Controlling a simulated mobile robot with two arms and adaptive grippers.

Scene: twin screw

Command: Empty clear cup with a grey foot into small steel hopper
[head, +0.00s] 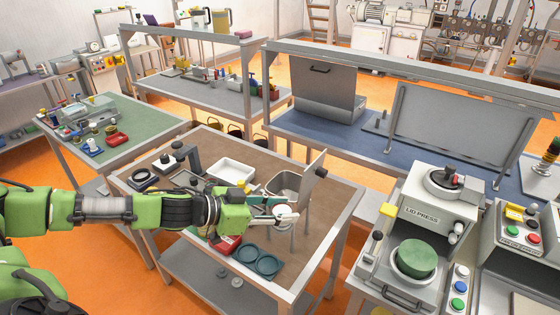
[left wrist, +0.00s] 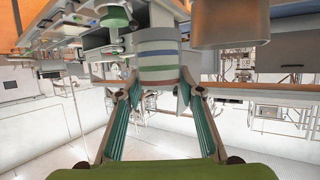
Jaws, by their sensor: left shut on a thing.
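My left gripper (head: 277,207) is shut on the clear cup (head: 287,215) over the brown-topped table, just in front of the small steel hopper (head: 287,185). In the left wrist view, the cup (left wrist: 158,58) sits between both fingertips, with blue and green bands on its side. That view shows the room upside down. A grey metal cylinder, apparently the hopper (left wrist: 230,24), is beside the cup there, apart from it. The cup's contents and exact tilt cannot be made out. My right gripper is not in view.
A white tray (head: 232,172), a red box (head: 228,244) and dark green round holders (head: 258,262) are on the same table. A flat upright plate (head: 311,176) stands by the hopper. The lid press (head: 425,230) is to the right.

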